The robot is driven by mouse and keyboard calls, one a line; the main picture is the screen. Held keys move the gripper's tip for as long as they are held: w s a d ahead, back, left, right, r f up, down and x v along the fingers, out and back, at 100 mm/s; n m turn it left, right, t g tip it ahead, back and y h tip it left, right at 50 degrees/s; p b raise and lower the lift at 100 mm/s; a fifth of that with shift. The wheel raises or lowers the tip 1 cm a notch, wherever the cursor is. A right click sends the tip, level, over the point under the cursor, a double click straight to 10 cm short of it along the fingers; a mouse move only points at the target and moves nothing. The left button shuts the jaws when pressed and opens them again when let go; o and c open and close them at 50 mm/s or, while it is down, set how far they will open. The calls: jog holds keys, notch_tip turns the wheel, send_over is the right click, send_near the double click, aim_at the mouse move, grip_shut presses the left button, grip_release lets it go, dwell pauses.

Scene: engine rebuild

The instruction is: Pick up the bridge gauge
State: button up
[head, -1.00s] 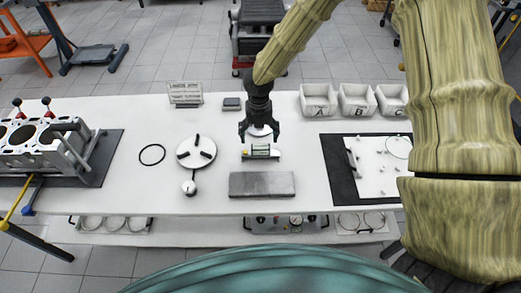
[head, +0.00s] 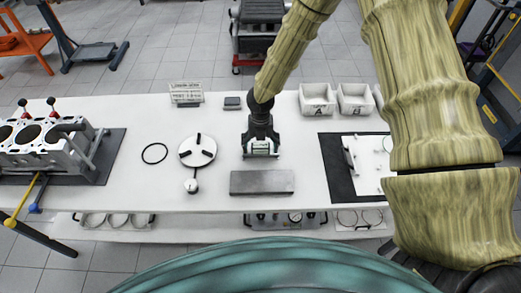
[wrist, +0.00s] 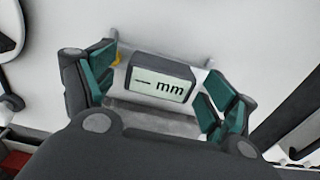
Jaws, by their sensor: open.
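The bridge gauge (wrist: 160,82) is a small pale block with a grey-framed display reading "— mm". In the wrist view it lies between the green-padded fingers of my gripper (wrist: 165,90), one at each end. The fingers are open, and I cannot tell whether either pad touches it. In the head view my gripper (head: 261,151) is low over the table, straddling the gauge (head: 261,147), which is partly hidden by the fingers.
A grey metal block (head: 262,183) lies just in front of the gauge. A round three-slotted plate (head: 197,150) with a dial is to the left. A dark mat (head: 341,188) with a white plate is to the right. Bins (head: 318,99) stand behind.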

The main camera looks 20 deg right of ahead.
jog(key=c, duration=1.4)
jog(key=shift+r, duration=0.1)
